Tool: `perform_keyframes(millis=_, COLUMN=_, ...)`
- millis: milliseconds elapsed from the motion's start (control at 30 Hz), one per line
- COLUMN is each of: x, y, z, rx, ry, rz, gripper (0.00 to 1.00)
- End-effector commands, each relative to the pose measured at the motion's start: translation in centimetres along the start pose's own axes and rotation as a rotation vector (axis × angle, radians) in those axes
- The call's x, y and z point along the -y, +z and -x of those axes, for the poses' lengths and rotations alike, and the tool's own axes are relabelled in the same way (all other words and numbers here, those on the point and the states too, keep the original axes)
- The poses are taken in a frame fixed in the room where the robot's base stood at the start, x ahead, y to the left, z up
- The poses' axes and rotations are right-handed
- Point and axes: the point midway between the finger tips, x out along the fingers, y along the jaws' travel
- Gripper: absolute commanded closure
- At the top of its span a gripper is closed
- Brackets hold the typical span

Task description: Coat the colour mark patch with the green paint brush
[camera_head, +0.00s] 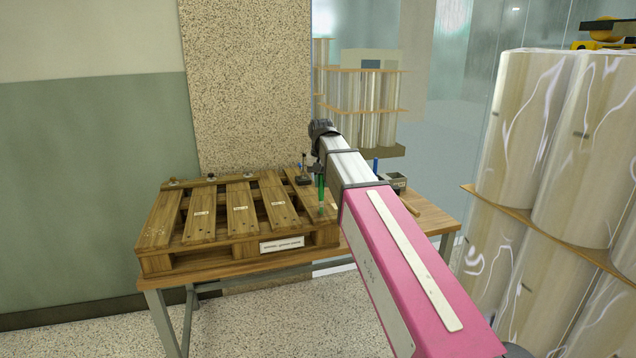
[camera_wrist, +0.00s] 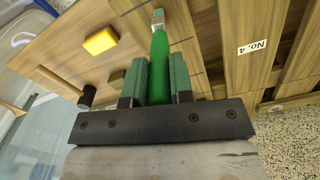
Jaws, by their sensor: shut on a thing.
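My gripper (camera_head: 319,172) is shut on the green paint brush (camera_head: 321,194), which hangs upright over the right end of the wooden pallet (camera_head: 160,233). In the wrist view my gripper (camera_wrist: 161,72) has a finger on each side of the green brush handle (camera_wrist: 160,50). The brush's pale tip (camera_wrist: 158,16) points away from the gripper, over the pallet's wood. I cannot tell whether the tip touches the wood. A label reading "No. 4" (camera_wrist: 252,47) is on a pallet slat. I cannot make out the colour mark patch in either view.
The pallet lies on a wooden table (camera_head: 435,217). A dark box (camera_head: 393,183) stands at the table's right, behind my arm. Tall wrapped rolls (camera_head: 545,140) stand at right.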

Motion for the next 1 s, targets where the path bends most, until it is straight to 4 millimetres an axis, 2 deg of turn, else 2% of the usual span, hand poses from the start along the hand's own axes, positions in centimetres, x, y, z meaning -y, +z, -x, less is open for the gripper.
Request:
perform_keyframes(millis=200, x=-1.5, y=-0.4, z=-0.2, rx=0.000, ry=0.000, rz=0.000, gripper=1.00)
perform_keyframes(millis=467, x=-2.3, y=-0.6, z=-0.2, rx=0.000, ry=0.000, rz=-0.001, gripper=1.00)
perform_keyframes(millis=767, x=-4.3, y=-1.1, z=-0.5, rx=0.000, ry=0.002, rz=-0.001, gripper=1.00)
perform_keyframes(millis=1000, x=-4.3, y=-1.9, z=-0.5, rx=0.000, ry=0.004, rz=-0.001, gripper=1.00)
